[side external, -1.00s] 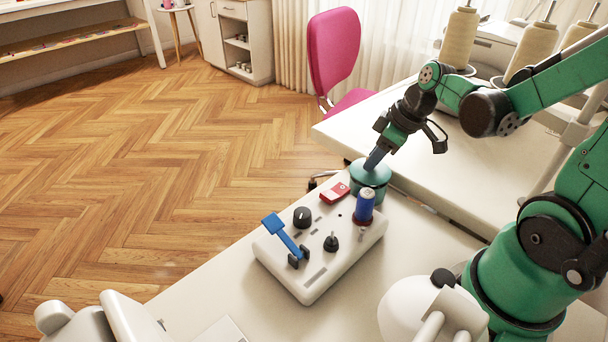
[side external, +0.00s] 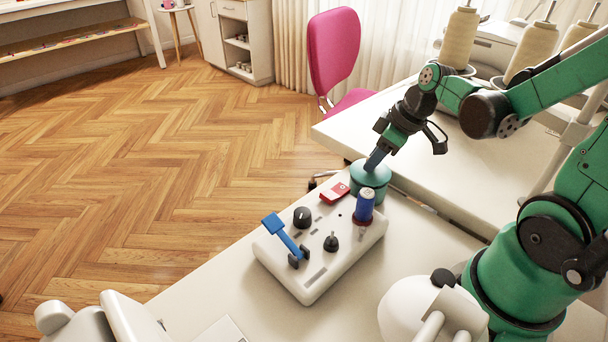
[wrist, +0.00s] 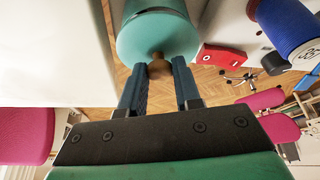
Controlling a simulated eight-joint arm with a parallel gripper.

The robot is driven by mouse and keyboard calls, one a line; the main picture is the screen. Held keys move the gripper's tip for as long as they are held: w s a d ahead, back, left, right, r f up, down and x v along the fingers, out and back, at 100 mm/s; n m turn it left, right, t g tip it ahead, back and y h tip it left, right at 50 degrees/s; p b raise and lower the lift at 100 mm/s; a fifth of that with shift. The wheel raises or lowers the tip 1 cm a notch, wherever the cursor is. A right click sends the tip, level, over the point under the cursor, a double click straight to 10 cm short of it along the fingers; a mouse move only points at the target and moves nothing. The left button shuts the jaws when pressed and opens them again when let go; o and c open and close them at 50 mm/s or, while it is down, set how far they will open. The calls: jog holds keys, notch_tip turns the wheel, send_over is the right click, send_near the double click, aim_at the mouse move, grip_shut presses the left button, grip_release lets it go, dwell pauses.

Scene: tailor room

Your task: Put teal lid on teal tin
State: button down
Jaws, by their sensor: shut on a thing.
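The teal tin (side external: 370,192) stands at the far end of the white table, behind the control box. The teal lid (side external: 361,169) is at the top of the tin, and I cannot tell whether it is fully seated. In the wrist view, the lid (wrist: 157,40) shows its round teal face and brown knob (wrist: 158,66). My gripper (side external: 373,164) comes down at a tilt onto the lid. In the wrist view, the blue fingers of my gripper (wrist: 159,68) are on both sides of the knob, shut on it.
A white control box (side external: 318,262) with a blue lever (side external: 282,234) and black knobs stands in front of the tin. A blue spool (side external: 364,207) and a red box (side external: 335,193) are close to the tin. Another white table (side external: 450,150) lies behind. A pink chair (side external: 334,48) stands beyond.

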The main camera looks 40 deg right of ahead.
jog(key=shift+f, duration=0.55)
jog(key=c, duration=0.9)
grip_release()
jog(key=shift+r, duration=0.15)
jog(key=v, duration=1)
jog(key=shift+r, duration=0.35)
jog(key=shift+s, duration=0.1)
jog(key=w+a+f+m+t+h, duration=0.1)
jog(key=w+a+f+m+t, duration=0.1)
jog(key=a, duration=0.8)
jog(key=shift+w+m+t, duration=0.3)
jog(key=shift+w+m, duration=0.4)
jog(key=shift+m, duration=0.1)
